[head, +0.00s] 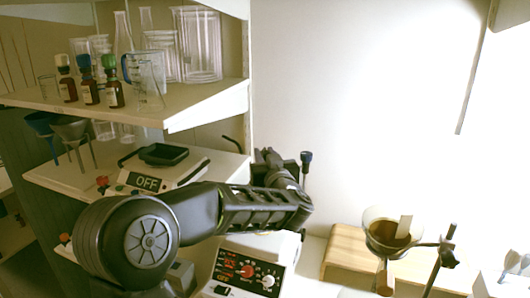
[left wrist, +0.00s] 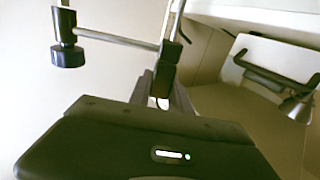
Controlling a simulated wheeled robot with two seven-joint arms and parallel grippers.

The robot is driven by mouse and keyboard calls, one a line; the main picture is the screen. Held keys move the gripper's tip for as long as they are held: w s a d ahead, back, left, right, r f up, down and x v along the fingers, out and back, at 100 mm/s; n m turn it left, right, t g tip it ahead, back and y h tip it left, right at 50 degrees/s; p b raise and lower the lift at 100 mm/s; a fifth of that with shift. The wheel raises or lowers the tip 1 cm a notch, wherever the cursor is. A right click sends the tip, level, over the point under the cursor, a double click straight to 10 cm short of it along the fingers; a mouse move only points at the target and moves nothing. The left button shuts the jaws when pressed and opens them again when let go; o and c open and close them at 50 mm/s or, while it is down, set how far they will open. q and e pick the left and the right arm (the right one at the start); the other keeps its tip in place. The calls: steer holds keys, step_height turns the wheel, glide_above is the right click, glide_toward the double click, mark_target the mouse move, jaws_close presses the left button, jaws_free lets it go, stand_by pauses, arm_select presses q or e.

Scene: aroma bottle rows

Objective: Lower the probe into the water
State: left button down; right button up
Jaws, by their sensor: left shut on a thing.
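My left gripper (head: 272,168) points away from me above the hotplate with knobs (head: 245,268). In the left wrist view its fingers (left wrist: 163,88) are shut on a dark part of the probe assembly. A metal bar (left wrist: 120,39) runs left from there to a dark round cap (left wrist: 67,55). A thin metal rod (left wrist: 173,18) runs to the top edge. In the head view a dark-capped upright rod (head: 306,158) stands just right of the gripper. The probe's lower end is hidden. I cannot make out the water or its vessel. My right gripper is not in view.
A glass funnel with brown liquid (head: 388,232) and a dark stand (head: 440,262) stand right, by a wooden block (head: 346,248). A scale reading OFF (head: 160,168) sits on the left shelf. Glassware and brown bottles (head: 90,93) stand on the shelf above. The wall behind is bare.

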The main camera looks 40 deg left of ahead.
arm_select(q)
steer(key=shift+f, duration=0.35)
steer(key=c, duration=1.2)
jaws_free()
steer(key=shift+r, duration=0.1)
steer(key=b+v, duration=0.1)
steer(key=v, duration=0.6)
steer(key=shift+s+d, duration=0.2)
steer(key=shift+d, duration=0.1)
steer(key=shift+r, duration=0.1)
